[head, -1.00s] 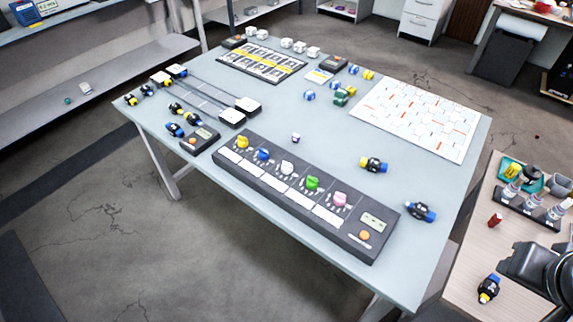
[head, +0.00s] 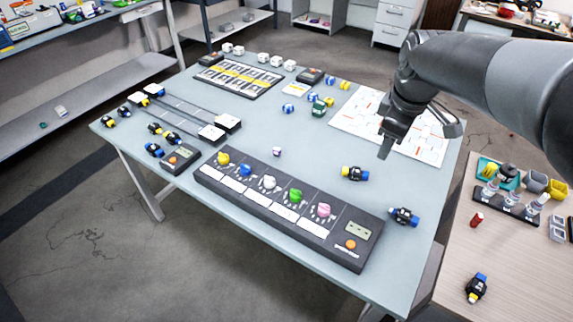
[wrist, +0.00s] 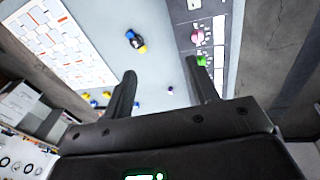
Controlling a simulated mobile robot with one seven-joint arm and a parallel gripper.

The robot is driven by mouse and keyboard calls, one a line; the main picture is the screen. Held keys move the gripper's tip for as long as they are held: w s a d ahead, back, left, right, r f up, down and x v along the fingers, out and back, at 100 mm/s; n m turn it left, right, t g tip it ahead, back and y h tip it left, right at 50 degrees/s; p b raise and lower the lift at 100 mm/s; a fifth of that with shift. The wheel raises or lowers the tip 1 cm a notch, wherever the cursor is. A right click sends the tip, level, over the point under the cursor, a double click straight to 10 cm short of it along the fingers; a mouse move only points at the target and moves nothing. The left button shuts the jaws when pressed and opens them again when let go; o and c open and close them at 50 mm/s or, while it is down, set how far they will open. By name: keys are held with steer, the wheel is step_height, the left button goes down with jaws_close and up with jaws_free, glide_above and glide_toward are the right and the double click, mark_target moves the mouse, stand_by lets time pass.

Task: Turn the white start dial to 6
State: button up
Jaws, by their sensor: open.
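The white start dial (head: 269,182) is the middle knob on the dark control panel (head: 315,246) at the front of the table. It stands between the blue dial (head: 245,170) and the green dial (head: 295,195); its pointer reading is too small to tell. My gripper (head: 385,148) hangs over the right side of the table, right of and behind the panel, apart from it. In the wrist view my gripper (wrist: 160,78) is open with nothing between its fingers. The green dial (wrist: 202,61) and pink dial (wrist: 197,37) show near the right finger; the white dial is not clearly visible there.
A yellow dial (head: 223,158) and pink dial (head: 323,210) share the panel, with a display and orange button (head: 350,244) at its right end. A small white-purple piece (head: 277,152) lies behind it. Yellow-blue (head: 355,174) and black-blue (head: 404,216) pieces lie to the right.

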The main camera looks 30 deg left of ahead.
steer(key=w+a+f+n+g, duration=0.1)
steer(key=a+f+n, duration=0.2)
steer(key=a, duration=0.5)
steer(key=a+f+n, duration=0.4)
steer(key=a, duration=0.3)
steer(key=n+g+h, duration=0.1)
steer(key=n, duration=0.6)
glide_toward(269, 178)
step_height(269, 178, down, 10)
steer(key=shift+w+r, duration=0.15)
steer(key=shift+c, duration=0.4)
steer(key=c, duration=0.9)
